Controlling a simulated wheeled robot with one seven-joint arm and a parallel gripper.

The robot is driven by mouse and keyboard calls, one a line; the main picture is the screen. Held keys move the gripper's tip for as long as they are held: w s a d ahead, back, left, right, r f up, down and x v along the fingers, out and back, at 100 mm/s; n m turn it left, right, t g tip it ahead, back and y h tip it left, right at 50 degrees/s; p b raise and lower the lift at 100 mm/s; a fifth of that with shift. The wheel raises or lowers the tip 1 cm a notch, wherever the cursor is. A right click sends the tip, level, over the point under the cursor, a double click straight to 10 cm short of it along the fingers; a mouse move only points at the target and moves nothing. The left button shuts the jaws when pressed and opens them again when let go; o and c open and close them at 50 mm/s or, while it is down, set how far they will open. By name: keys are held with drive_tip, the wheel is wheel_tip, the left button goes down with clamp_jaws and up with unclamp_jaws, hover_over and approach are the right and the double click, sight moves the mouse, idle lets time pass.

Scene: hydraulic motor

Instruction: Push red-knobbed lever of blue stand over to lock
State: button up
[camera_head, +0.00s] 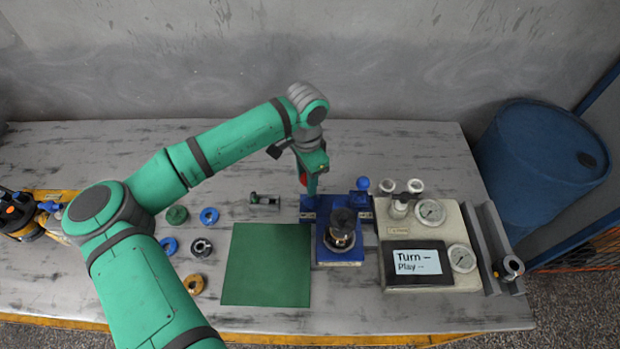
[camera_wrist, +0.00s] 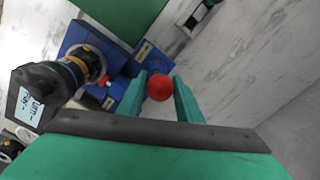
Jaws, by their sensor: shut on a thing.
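The blue stand (camera_head: 340,257) sits right of the green mat, with a dark cylindrical part upright in it. It also shows in the upper left of the wrist view (camera_wrist: 122,62). My gripper (camera_head: 308,186) is at the stand's back left corner, pointing down. In the wrist view my gripper (camera_wrist: 160,84) has a green finger on each side of the lever's red knob (camera_wrist: 159,88) and is shut on it. The red knob (camera_head: 303,179) is mostly covered by the gripper in the head view. The lever's shaft is hidden under the knob.
A beige gauge box with a display (camera_head: 417,262) is to the right. The green mat (camera_head: 266,264) is bare. Several rings and small parts lie left of it. A blue barrel (camera_head: 540,165) stands beyond the table.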

drive_tip(key=shift+a, duration=0.2)
drive_tip(key=shift+w+a+f, duration=0.1)
drive_tip(key=shift+a+f, duration=0.05)
drive_tip(key=shift+a, duration=0.5)
drive_tip(key=shift+o, duration=0.2)
drive_tip(key=shift+a+f, duration=0.1)
drive_tip(key=shift+a, duration=0.1)
drive_tip(key=shift+a+f, duration=0.2)
drive_tip(key=shift+a, duration=0.35)
drive_tip(key=shift+c, duration=0.2)
drive_tip(key=shift+d, duration=0.1)
drive_tip(key=shift+a+f, duration=0.4)
drive_tip(key=shift+a, duration=0.3)
idle(0.4)
